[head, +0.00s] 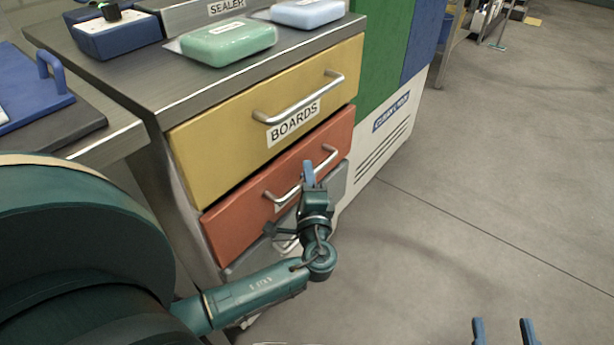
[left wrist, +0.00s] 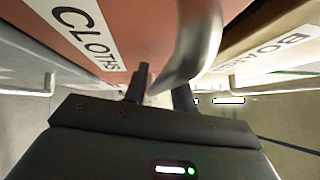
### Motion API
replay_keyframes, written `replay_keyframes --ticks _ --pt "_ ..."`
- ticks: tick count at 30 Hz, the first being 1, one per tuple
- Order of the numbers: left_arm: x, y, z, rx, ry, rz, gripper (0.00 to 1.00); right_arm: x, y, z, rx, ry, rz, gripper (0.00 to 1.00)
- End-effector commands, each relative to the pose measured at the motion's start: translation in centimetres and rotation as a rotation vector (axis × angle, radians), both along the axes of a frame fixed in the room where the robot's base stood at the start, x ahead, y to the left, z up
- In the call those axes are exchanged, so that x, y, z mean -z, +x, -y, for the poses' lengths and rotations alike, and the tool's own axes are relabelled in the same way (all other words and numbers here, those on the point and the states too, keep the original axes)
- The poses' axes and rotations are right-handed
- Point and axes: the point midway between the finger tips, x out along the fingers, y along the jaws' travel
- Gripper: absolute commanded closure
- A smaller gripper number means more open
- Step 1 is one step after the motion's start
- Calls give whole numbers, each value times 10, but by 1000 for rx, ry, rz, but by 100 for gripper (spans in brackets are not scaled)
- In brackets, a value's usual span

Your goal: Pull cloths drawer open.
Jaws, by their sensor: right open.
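The cloths drawer (head: 235,230) is the red drawer under the yellow one. Its CLOTHS label (left wrist: 88,35) reads clearly in the left wrist view. Its front looks about flush with the yellow drawer. Its silver bar handle (head: 285,196) also shows in the left wrist view (left wrist: 203,38). My left gripper (head: 308,174) is at the handle's middle. In the left wrist view its two fingers (left wrist: 162,90) lie on either side of the bar; whether they grip it is unclear. My right gripper (head: 502,332) is open and empty over the floor, away from the drawers.
The yellow BOARDS drawer (head: 225,140) is above and a grey drawer (head: 335,185) below, partly hidden by my arm. A green pack (head: 228,43) and a pale blue pack (head: 307,13) lie on the counter. The floor (head: 470,210) in front and right is clear.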

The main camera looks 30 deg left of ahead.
Motion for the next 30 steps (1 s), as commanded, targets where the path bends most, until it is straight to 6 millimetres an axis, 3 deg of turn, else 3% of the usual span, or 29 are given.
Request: replay_keyframes --ticks 9,30 --pt "0 0 0 0 0 0 100 -1 -1 0 -5 -7 2 57" --pt "0 0 1 1 -1 0 100 -1 0 0 -2 0 3 57"
